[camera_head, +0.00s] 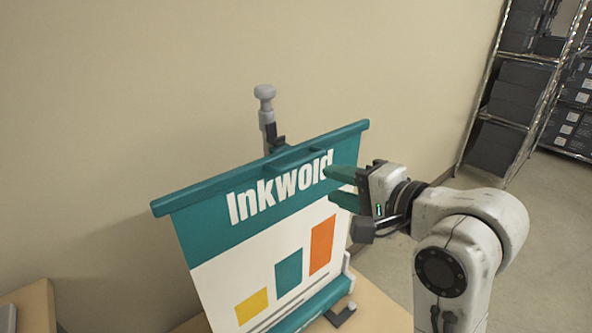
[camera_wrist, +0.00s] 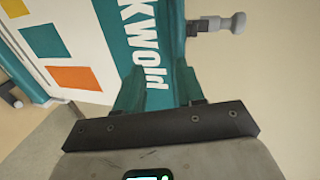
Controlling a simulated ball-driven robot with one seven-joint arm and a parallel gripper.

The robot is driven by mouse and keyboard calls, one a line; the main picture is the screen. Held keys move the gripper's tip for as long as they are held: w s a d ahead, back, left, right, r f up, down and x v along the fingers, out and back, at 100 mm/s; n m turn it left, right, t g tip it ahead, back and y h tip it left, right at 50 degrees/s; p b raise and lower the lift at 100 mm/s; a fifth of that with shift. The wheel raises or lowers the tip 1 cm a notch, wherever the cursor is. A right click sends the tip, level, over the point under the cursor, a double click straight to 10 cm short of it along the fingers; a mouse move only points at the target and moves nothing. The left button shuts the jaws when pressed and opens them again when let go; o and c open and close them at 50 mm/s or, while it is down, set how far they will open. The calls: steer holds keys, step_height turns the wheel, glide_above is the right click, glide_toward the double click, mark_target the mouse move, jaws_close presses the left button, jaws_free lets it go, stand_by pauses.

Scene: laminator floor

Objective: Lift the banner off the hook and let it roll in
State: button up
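The banner (camera_head: 265,232) is pulled up, a white sheet with a teal "Inkwold" band and colored bars. Its teal top rail (camera_head: 190,198) has a raised teal handle (camera_head: 296,157) at the middle, close to the black hook (camera_head: 277,143) on the grey pole (camera_head: 265,105). Whether the hook bears the rail is hard to tell. My gripper (camera_head: 328,184) has teal fingers spread apart, in front of the banner's upper right, below the rail. In the wrist view the banner's lettering (camera_wrist: 152,45) shows ahead of the fingers, with nothing clearly held between them.
The banner's teal base (camera_head: 312,309) stands on a wooden table (camera_head: 375,312), with a dark foot (camera_head: 341,315) in front. A plain wall (camera_head: 150,90) is behind. A metal shelf rack (camera_head: 515,85) with black boxes stands at the back right.

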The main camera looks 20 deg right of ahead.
mark_target(305, 161)
steer(key=shift+m+t, duration=0.3)
steer(key=x, duration=0.3)
steer(key=r+x, duration=0.1)
steer(key=x, duration=0.3)
steer(key=r+x, duration=0.1)
steer(key=x, duration=0.2)
steer(key=shift+w+a+r, duration=0.15)
steer(key=shift+w+a, duration=0.2)
steer(key=shift+w, duration=0.2)
jaws_close()
